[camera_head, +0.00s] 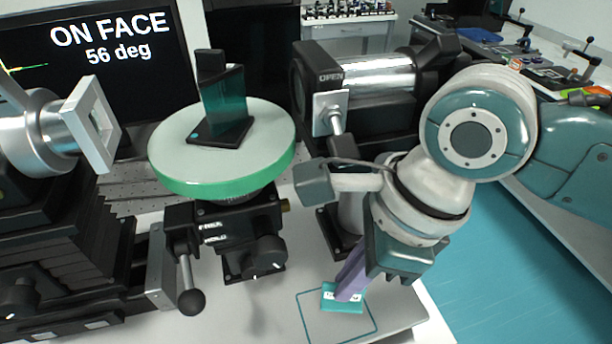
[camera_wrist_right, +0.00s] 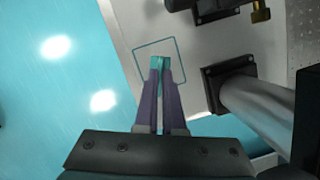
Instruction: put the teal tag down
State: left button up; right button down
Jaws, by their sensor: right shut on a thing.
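The teal tag (camera_head: 334,301) is a small flat teal piece with a white label. I cannot tell whether the tag touches the table. My right gripper's purple fingers are shut on the tag. In the right wrist view the tag (camera_wrist_right: 160,62) shows at the fingertips (camera_wrist_right: 160,75), inside the outlined square (camera_wrist_right: 150,42). My left gripper is not in view.
A green-rimmed round stage (camera_head: 170,165) carries a dark teal glass block (camera_head: 224,108). A lever with a black knob (camera_head: 191,301) stands left of the square. A monitor (camera_head: 90,60) reads "ON FACE 56 deg". A thick post (camera_wrist_right: 255,100) stands beside the square.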

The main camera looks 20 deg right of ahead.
notch_tip(320, 180, down, 4)
jog(key=shift+r+b, duration=0.25)
jog(key=shift+b, duration=0.15)
jog(key=shift+w+a+f, duration=0.15)
jog(key=shift+w+f, duration=0.05)
jog(key=shift+f, duration=0.15)
jog(key=shift+f, duration=0.2)
jog(key=c, duration=1)
grip_release()
jog(key=shift+r, duration=0.1)
